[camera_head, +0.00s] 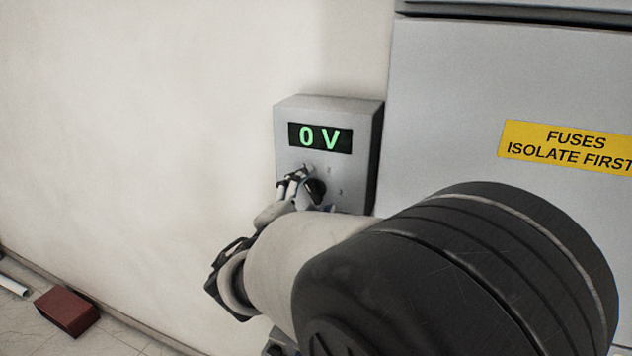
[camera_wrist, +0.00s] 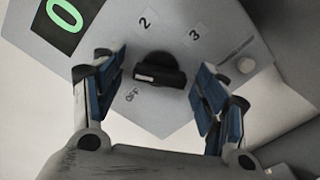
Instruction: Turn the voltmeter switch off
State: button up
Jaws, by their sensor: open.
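The voltmeter (camera_head: 330,107) is a grey box on the wall, and its display (camera_head: 320,138) reads "0 V" in green. Its black switch knob (camera_wrist: 160,70) has a bar handle with a white mark at its left end, on the side of the "OFF" label (camera_wrist: 132,95). Labels "2" and "3" sit above the knob in the wrist view. My gripper (camera_wrist: 160,88) is open, with a blue-padded finger on each side of the knob and visible gaps between. In the head view my gripper (camera_head: 303,183) is at the box's lower front, partly covering the knob (camera_head: 316,190).
A large grey cabinet (camera_head: 450,110) with a yellow "FUSES ISOLATE FIRST" sign (camera_head: 568,147) stands right of the box. A red-brown block (camera_head: 67,312) lies on the floor at left. The wall left of the box is clear.

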jog(key=shift+s, duration=0.15)
jog(key=shift+c, duration=0.2)
jog(key=c, duration=1)
jog(key=shift+n, duration=0.3)
jog(key=n+p, duration=0.2)
jog(key=n, duration=0.3)
jog(key=shift+r+n, duration=0.15)
jog(key=shift+n, duration=0.15)
jog(key=n+p, duration=0.4)
jog(key=n, duration=0.1)
jog(key=shift+n, duration=0.3)
